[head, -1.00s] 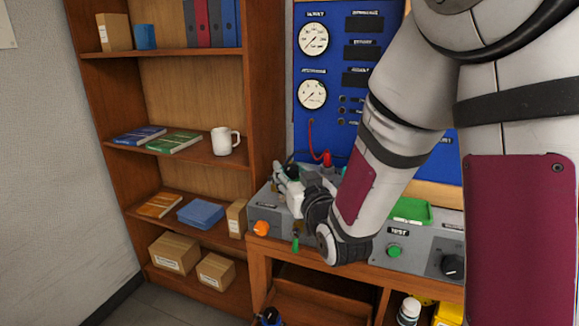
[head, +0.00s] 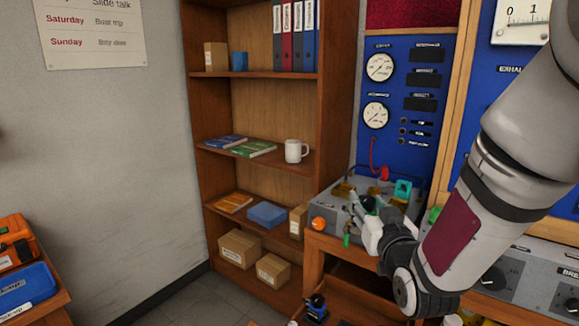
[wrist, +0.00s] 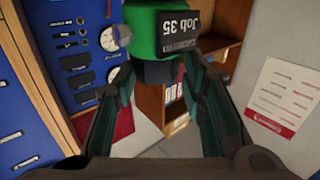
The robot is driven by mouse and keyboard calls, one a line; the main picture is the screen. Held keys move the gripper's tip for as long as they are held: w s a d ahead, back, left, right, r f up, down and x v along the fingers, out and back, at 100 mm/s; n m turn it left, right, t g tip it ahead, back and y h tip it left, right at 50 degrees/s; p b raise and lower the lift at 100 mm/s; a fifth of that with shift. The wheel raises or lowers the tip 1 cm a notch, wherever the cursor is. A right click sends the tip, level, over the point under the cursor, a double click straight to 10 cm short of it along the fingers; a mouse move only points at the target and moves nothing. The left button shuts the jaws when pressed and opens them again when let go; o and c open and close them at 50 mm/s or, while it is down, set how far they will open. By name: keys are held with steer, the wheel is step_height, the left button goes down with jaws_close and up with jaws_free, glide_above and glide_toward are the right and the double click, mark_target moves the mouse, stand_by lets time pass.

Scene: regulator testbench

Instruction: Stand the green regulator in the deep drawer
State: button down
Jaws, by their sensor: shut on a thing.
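The green regulator (wrist: 155,30) fills the top of the wrist view. It has a dark label reading "Job 35", upside down there, a round gauge at its side and a dark lower part. My gripper (wrist: 160,82) is shut on that dark part. In the head view my gripper (head: 366,226) is at the front left of the grey bench unit, above the drawer level; I cannot clearly make out the regulator there. The open wooden drawer (head: 352,312) lies below, partly hidden by my arm and cut by the picture's bottom edge.
A blue and black device (head: 316,308) is at the drawer's left. The grey bench unit (head: 335,208) carries an orange knob (head: 318,223) and a teal part (head: 402,188). A bookshelf (head: 325,110) stands behind. Blue and orange trays (head: 25,290) sit at far left. Floor between is clear.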

steer(key=shift+w+f, duration=0.45)
steer(key=shift+w+d+f+p, duration=0.15)
steer(key=shift+f+p, duration=0.25)
steer(key=shift+f, duration=0.35)
steer(key=shift+m+h, duration=0.3)
steer(key=f, duration=0.2)
steer(key=f+p, duration=0.1)
steer(key=f, duration=0.1)
steer(key=f+p, duration=0.1)
steer(key=f, duration=0.1)
steer(key=shift+w+d, duration=0.15)
steer(key=shift+d, duration=0.25)
step_height(320, 180, down, 8)
steer(key=s+d+p, duration=0.1)
steer(key=s+p, duration=0.1)
steer(key=shift+s+f+h, duration=0.2)
steer(key=shift+s+h, duration=0.1)
steer(key=shift+r, duration=0.1)
